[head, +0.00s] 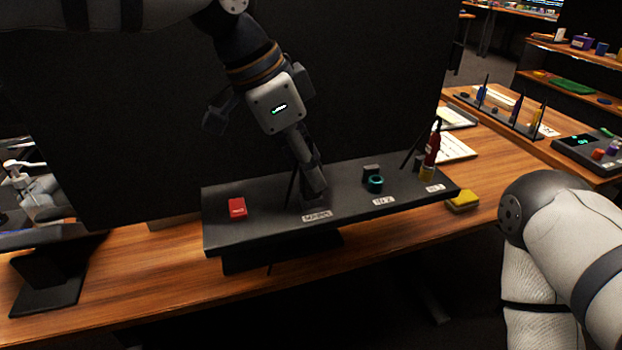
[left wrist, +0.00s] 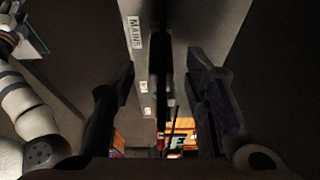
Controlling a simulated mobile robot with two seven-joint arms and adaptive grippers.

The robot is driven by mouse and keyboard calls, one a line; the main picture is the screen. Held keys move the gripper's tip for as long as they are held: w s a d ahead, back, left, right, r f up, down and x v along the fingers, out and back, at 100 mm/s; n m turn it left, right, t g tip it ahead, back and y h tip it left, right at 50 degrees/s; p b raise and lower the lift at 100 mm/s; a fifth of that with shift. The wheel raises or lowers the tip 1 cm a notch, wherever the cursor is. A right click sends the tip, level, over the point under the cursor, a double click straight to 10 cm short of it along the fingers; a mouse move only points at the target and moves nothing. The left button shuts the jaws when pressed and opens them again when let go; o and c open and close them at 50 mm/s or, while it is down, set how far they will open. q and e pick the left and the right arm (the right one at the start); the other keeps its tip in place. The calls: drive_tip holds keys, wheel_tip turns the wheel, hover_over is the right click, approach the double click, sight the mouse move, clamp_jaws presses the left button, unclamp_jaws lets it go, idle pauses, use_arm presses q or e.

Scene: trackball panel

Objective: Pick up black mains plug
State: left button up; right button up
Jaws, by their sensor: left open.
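My left gripper (head: 312,190) reaches down to the dark panel (head: 345,205), just behind the label reading MAINS (head: 317,216). It is open. In the left wrist view, its two fingers (left wrist: 160,78) stand apart with a dark upright shape (left wrist: 160,50) between them, probably the black mains plug. I cannot tell whether the fingers touch it. In the head view the plug is mostly hidden by the gripper and blends into the dark panel. The MAINS label also shows in the left wrist view (left wrist: 135,32). My right gripper is out of view.
On the panel, a red block (head: 237,207) sits left of my left gripper. A teal ring (head: 376,184) and a red bottle-like piece (head: 432,146) stand to the right. A yellow sponge-like block (head: 462,200) lies on the wooden table (head: 160,270). A black screen (head: 130,120) rises behind.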

use_arm(q)
drive_tip(key=shift+x, duration=0.85)
drive_tip(key=shift+r, duration=0.15)
clamp_jaws()
